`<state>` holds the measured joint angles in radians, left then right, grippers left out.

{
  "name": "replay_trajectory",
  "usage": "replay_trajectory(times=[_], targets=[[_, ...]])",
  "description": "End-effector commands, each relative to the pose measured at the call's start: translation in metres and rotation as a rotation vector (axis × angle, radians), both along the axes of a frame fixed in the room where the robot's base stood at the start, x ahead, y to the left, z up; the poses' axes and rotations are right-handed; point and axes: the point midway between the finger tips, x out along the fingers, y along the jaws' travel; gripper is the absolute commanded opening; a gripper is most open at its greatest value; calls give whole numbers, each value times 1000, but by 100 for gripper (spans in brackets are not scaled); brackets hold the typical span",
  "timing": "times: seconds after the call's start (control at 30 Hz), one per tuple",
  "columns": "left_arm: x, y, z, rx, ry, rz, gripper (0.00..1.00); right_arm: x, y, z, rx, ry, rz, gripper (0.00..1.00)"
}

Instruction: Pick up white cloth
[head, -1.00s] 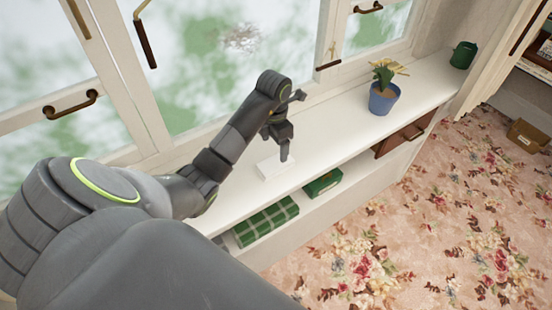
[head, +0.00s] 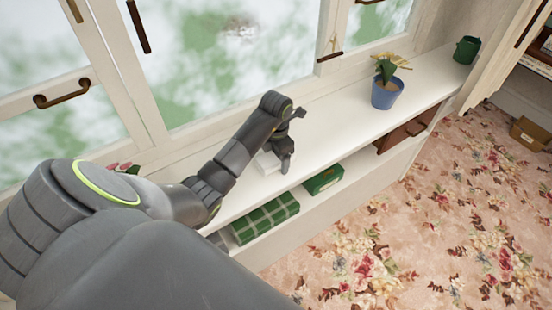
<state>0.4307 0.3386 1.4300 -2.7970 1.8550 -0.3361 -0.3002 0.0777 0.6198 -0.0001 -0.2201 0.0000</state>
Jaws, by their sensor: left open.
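The white cloth (head: 264,164) is a small, flat, folded block on the white window sill (head: 330,127). My left gripper (head: 284,160) is low over the cloth's right end, with one finger pointing down in front of it. The gripper is open, and the arm and fingers hide part of the cloth. I cannot tell whether the fingers touch it. My right gripper is out of view.
A blue pot with a plant (head: 386,93) and a green watering can (head: 467,49) stand farther right on the sill. Below, the shelf holds a green checked box (head: 265,220) and a green box (head: 323,179). The window frame (head: 135,70) rises behind.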

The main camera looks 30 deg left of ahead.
Motion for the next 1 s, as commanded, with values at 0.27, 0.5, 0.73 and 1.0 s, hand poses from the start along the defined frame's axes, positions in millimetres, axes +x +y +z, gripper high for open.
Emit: replay_trajectory(times=[0.27, 0.5, 0.73, 1.0], targets=[[0, 0, 0, 0, 0, 0, 55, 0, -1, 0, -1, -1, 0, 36], [0, 0, 0, 0, 0, 0, 29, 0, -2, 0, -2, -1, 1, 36], [0, 0, 3, 1, -1, 0, 28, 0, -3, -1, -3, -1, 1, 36], [2, 1, 48, 2, -7, -3, 28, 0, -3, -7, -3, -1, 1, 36]])
